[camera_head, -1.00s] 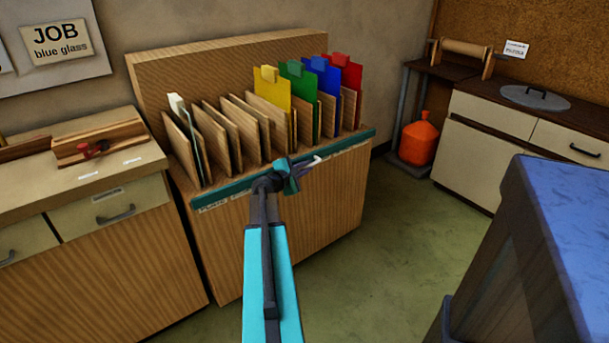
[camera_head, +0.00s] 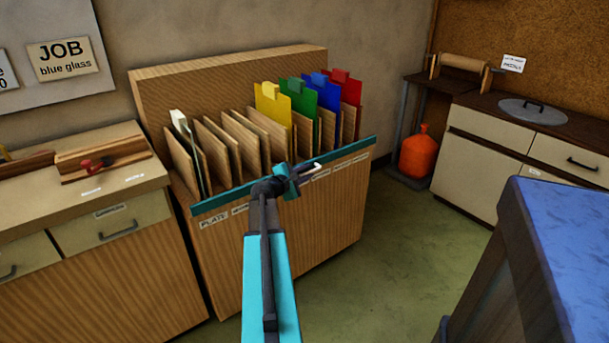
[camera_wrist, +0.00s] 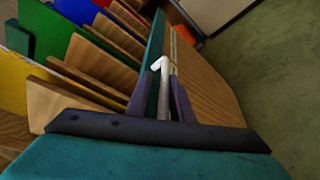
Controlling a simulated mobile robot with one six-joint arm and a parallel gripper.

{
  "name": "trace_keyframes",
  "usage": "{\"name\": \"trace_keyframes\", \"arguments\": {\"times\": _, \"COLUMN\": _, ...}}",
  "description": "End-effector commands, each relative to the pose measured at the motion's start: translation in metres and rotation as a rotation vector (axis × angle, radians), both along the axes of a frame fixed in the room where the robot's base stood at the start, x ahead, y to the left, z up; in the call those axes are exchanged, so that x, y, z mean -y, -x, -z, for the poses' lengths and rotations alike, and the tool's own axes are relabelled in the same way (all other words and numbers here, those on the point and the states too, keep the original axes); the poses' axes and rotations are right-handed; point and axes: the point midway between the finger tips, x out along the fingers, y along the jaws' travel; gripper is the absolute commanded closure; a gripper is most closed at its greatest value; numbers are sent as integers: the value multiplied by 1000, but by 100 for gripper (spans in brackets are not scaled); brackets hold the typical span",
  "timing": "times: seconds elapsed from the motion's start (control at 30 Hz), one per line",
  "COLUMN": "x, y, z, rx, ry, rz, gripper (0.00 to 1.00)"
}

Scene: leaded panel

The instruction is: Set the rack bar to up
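The rack bar (camera_head: 345,152) is a long teal strip along the front top edge of the wooden rack (camera_head: 285,245). It stands a little above the label strip, across the lower fronts of the dividers. My gripper (camera_head: 306,174) is at the bar, right of its middle. In the wrist view the bar (camera_wrist: 156,45) runs away from me. My gripper's two dark fingers (camera_wrist: 161,105) lie close on either side of the bar and a white hooked piece (camera_wrist: 162,75), which looks like its handle. The exact contact is partly hidden.
Yellow (camera_head: 272,105), green (camera_head: 300,98), blue (camera_head: 325,92) and red (camera_head: 347,88) sheets stand among wooden dividers in the rack. A drawer cabinet (camera_head: 110,225) is at left, a blue-topped bench (camera_head: 570,225) at right. The green floor between is clear.

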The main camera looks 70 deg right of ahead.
Motion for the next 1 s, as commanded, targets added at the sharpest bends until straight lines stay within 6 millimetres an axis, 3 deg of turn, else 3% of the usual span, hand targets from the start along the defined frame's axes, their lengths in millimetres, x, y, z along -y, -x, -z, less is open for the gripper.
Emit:
{"name": "trace_keyframes", "arguments": {"times": 0.37, "x": -19, "y": -4, "z": -4, "rx": -1, "ry": 0, "rz": -2, "gripper": 81}}
{"name": "trace_keyframes", "arguments": {"times": 1.0, "x": -97, "y": -23, "z": -21, "rx": 1, "ry": -1, "rz": -2, "gripper": 81}}
